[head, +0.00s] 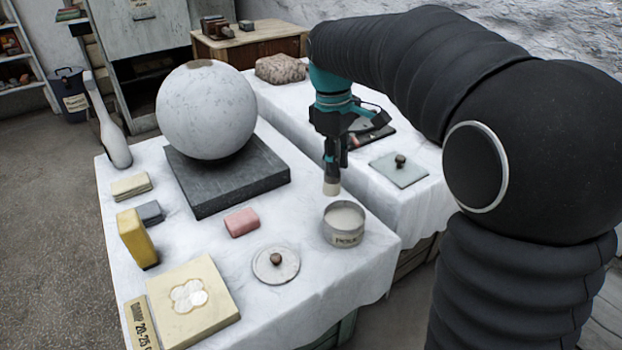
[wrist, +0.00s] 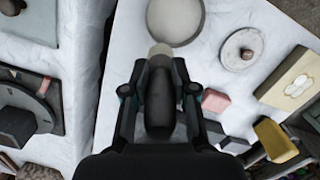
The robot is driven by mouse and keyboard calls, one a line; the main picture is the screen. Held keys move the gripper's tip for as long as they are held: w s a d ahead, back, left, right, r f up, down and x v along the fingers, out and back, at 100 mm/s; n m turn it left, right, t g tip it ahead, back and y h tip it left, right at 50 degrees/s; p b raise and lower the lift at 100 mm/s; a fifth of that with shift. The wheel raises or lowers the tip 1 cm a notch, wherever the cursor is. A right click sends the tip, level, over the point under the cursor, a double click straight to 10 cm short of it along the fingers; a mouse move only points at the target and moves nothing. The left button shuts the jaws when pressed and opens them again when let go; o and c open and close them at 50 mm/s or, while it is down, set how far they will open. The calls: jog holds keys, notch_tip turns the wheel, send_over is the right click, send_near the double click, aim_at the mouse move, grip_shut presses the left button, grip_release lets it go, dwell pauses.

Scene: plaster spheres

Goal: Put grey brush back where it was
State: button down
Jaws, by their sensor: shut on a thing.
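My gripper (head: 336,152) is shut on the brush (head: 332,187), which hangs with its pale bristles down above the table, just behind the open tin (head: 343,222). In the wrist view the brush's dark handle (wrist: 160,108) lies between the fingers of my gripper (wrist: 159,85), and its pale end points toward the tin (wrist: 175,18). The tin holds pale powder. The bristles look clear of the tin and of the cloth. The upper handle is partly hidden by the fingers in the head view.
A plaster sphere (head: 206,110) stands on a dark slab (head: 235,178) to the left. A round lid (head: 276,275), pink block (head: 242,222), yellow sponge (head: 138,238) and moulded tile (head: 195,310) lie in front. A second white-covered table stands behind, with a glass plate (head: 399,173).

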jog(key=shift+w+a+f, duration=0.85)
jog(key=shift+f, duration=0.55)
jog(key=shift+w+a+f, duration=0.8)
jog(key=shift+f, duration=0.6)
jog(key=shift+w+a+f, duration=0.85)
jog(key=shift+f, duration=0.55)
jog(key=c, duration=0.9)
grip_release()
jog(key=shift+f, duration=0.1)
jog(key=shift+c, duration=0.2)
jog(key=r, duration=0.4)
jog(key=r+p, duration=0.1)
jog(key=r, duration=0.3)
jog(key=a+r, duration=0.1)
jog(key=r, duration=0.3)
jog(key=shift+w+r, duration=0.1)
jog(key=shift+w, duration=0.2)
